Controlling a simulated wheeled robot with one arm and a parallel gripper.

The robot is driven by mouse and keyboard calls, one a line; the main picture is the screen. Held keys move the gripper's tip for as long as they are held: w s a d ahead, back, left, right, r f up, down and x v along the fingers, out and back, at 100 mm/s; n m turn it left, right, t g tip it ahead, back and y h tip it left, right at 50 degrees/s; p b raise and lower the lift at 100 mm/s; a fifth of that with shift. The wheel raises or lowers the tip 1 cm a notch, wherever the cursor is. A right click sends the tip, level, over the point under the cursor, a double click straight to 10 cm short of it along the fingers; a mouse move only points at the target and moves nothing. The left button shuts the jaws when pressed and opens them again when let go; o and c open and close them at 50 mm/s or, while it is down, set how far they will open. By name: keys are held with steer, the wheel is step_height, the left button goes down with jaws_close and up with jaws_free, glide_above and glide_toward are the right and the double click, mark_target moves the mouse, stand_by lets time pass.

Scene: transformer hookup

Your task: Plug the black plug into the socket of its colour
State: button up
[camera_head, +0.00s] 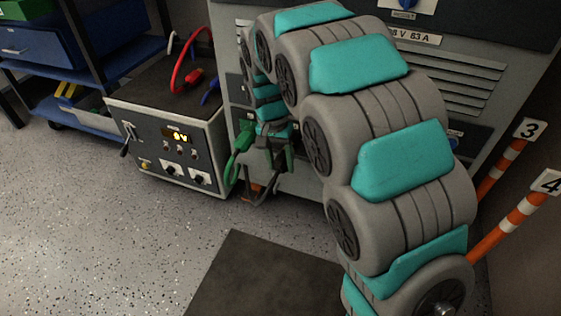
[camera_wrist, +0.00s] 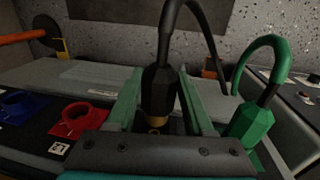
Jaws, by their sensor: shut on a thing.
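My gripper (camera_wrist: 159,104) is shut on the black plug (camera_wrist: 158,88), with one finger on each side of it. The plug's brass tip points down in the wrist view, and its black cable arcs up and to the right. In the head view my gripper (camera_head: 273,152) is in front of the large grey cabinet, right of the test box. A red socket (camera_wrist: 78,120) and a blue socket (camera_wrist: 20,106) show left of my gripper in the wrist view. I cannot make out a black socket; my gripper hides part of the panel.
A green plug (camera_wrist: 250,122) with a green cable stands close to the right of my gripper. The grey test box (camera_head: 170,155) has a lit display and a red cable (camera_head: 180,68) on top. Striped posts (camera_head: 515,215) stand at the right.

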steer(key=shift+w+d+p, duration=0.25)
steer(key=shift+w+d, duration=0.05)
steer(key=shift+w, duration=0.5)
steer(key=shift+w+d+p, duration=0.25)
steer(key=shift+w, duration=0.55)
steer(key=o, duration=1.4)
steer(key=shift+c, duration=0.2)
steer(key=shift+o, duration=0.3)
steer(key=shift+o, duration=0.7)
steer(key=shift+r, duration=0.1)
steer(key=shift+w+a+r+p, duration=0.15)
steer(key=shift+r+p, duration=0.25)
steer(key=shift+r, duration=0.7)
steer(key=shift+s+a+r+p, duration=0.15)
steer(key=shift+r+p, duration=0.3)
steer(key=shift+r, duration=0.65)
steer(key=shift+w+a+r+p, duration=0.15)
steer(key=shift+r+p, duration=0.25)
steer(key=shift+r, duration=0.8)
